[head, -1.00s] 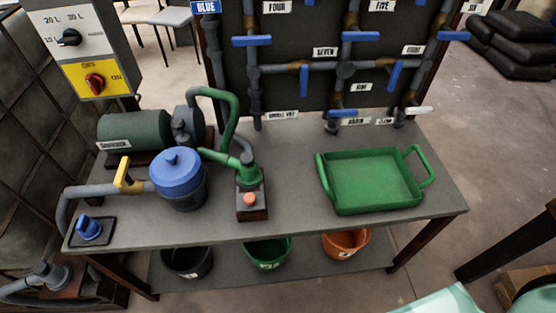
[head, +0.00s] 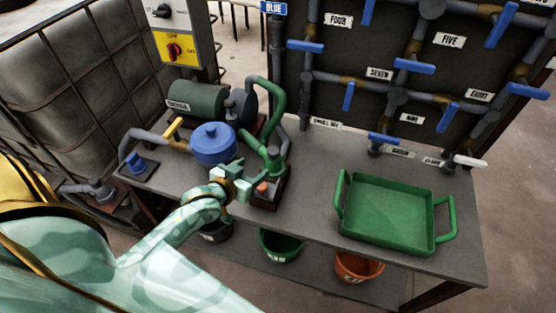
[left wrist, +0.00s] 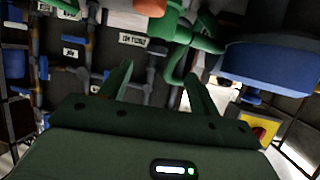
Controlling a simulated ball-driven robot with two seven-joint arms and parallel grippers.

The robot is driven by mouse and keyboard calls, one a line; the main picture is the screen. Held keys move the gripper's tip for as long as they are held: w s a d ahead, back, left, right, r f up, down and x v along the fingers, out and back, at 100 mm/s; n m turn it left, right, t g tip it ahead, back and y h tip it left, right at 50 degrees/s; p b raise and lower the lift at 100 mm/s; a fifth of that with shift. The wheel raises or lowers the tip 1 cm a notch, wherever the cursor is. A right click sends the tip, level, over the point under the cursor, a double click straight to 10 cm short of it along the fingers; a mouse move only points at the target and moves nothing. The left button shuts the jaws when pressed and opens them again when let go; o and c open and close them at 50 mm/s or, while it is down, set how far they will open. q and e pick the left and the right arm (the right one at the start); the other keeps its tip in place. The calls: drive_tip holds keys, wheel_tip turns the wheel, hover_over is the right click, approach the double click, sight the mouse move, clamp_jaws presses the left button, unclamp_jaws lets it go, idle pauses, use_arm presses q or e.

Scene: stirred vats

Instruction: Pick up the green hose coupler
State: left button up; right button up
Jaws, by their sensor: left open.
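The green hose coupler (head: 273,158) stands upright on a small dark block with an orange knob, right of the blue-lidded vat (head: 213,146). A green hose (head: 279,98) arches behind it. My left gripper (head: 243,180) is open and empty, just in front and left of the coupler, between it and the vat. In the left wrist view, its two spread fingers (left wrist: 160,78) point toward the coupler (left wrist: 168,26), which appears near the top and is apart from them. My right gripper is not in view.
The orange knob (head: 262,188) sits close to the gripper. A green tray (head: 387,210) lies on the bench's right side. The pipe board (head: 390,75) with blue valves stands behind. Buckets sit on the lower shelf. Bench space between coupler and tray is clear.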

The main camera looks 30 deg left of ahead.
sight(270, 155)
use_arm(q)
drive_tip(key=b+x, duration=0.1)
drive_tip(key=x, duration=0.5)
drive_tip(key=shift+f, duration=0.1)
drive_tip(key=b+x, duration=0.2)
drive_tip(key=x, duration=0.2)
drive_tip(key=shift+w+d+b, duration=0.15)
drive_tip(key=shift+w+b, duration=0.15)
drive_tip(key=shift+w, duration=0.4)
drive_tip(key=shift+c, duration=0.6)
drive_tip(key=c, duration=1)
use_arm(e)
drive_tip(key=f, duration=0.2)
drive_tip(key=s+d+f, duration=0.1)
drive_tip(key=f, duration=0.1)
